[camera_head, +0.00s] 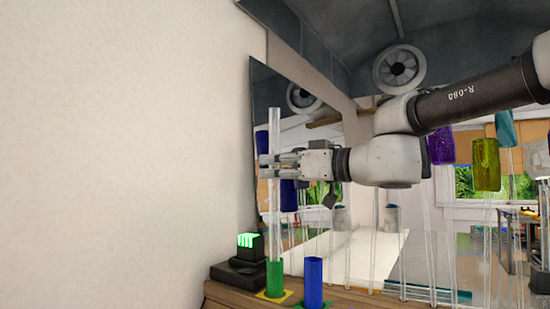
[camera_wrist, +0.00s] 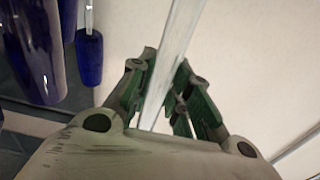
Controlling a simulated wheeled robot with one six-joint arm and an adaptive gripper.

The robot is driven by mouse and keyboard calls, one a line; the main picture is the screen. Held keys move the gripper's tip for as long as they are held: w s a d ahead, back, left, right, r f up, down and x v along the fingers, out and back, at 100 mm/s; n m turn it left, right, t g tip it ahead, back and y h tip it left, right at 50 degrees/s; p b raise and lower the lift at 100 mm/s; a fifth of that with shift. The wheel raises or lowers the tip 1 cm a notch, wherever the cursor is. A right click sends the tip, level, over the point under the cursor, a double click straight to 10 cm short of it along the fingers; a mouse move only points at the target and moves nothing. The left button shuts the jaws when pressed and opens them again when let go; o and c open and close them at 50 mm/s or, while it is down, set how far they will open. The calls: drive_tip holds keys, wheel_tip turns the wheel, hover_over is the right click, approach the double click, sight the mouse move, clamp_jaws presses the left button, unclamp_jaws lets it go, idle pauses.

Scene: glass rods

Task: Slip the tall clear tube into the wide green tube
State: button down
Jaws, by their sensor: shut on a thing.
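The tall clear tube (camera_head: 275,215) stands upright in the head view. My gripper (camera_head: 270,160) is shut on its upper part, coming from the right. The wrist view shows the clear tube (camera_wrist: 183,32) between the fingers of my gripper (camera_wrist: 158,88). The wide green tube (camera_head: 274,280) stands upright on a yellow base at the table's left end. The clear tube's lower end meets the green tube's top edge in the picture and lines up with it. I cannot tell whether the end is inside the rim, just above it or behind it.
A blue tube (camera_head: 313,283) stands just right of the green one. A black device with a green lit display (camera_head: 247,240) sits to the left on the wooden table (camera_head: 235,298). Clear rods with coloured tubes, purple (camera_head: 441,145) and yellow (camera_head: 486,165), rise at the right.

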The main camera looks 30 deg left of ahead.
sight(279, 213)
drive_tip(key=shift+f, duration=4.7)
drive_tip(key=c, duration=1.3)
unclamp_jaws()
drive_tip(key=shift+o, duration=0.2)
drive_tip(key=shift+d, duration=0.1)
